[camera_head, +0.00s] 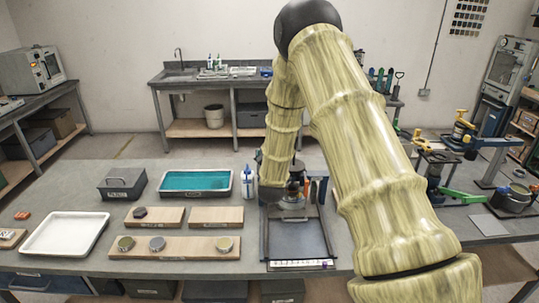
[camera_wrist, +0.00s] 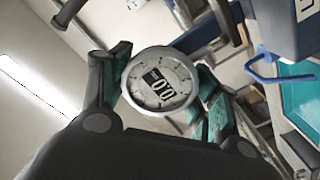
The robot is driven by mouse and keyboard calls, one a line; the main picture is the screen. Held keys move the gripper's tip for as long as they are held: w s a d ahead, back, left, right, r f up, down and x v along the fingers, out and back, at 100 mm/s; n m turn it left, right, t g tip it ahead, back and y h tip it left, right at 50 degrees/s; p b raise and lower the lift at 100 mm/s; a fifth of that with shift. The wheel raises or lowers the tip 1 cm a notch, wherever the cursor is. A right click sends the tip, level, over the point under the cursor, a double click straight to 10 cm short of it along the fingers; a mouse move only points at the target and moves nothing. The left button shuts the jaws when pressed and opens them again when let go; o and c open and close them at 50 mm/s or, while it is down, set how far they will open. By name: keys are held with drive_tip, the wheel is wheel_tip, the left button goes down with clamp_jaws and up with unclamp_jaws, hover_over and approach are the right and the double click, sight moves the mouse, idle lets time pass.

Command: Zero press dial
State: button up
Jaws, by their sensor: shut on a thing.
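The dial (camera_wrist: 160,80) is a round white-faced gauge with a pale metal rim in the wrist view. It has a dark window with white digits that look like zeros, and tick marks round its edge. The dial appears tilted in this view. My gripper (camera_wrist: 164,78) is shut on the dial, with its green-padded fingers at the left and right of the rim. In the head view a dark press-like device (camera_head: 296,190) stands on the bench beside my arm. My arm partly covers that area, and I cannot make out the dial face there.
A teal tray (camera_head: 161,191), a grey lidded box (camera_head: 123,196) and a white bottle (camera_head: 249,184) stand left of the press. Wooden boards (camera_head: 130,252) with round pieces and a white tray (camera_head: 35,251) lie nearer. Green and yellow lever tools (camera_head: 460,194) stand at right.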

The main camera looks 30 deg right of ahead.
idle(0.4)
drive_tip(key=o, duration=1.1)
drive_tip(key=shift+c, duration=0.2)
drive_tip(key=v, duration=1.2)
drive_tip(key=shift+s+d, duration=0.1)
drive_tip(key=shift+d, duration=0.05)
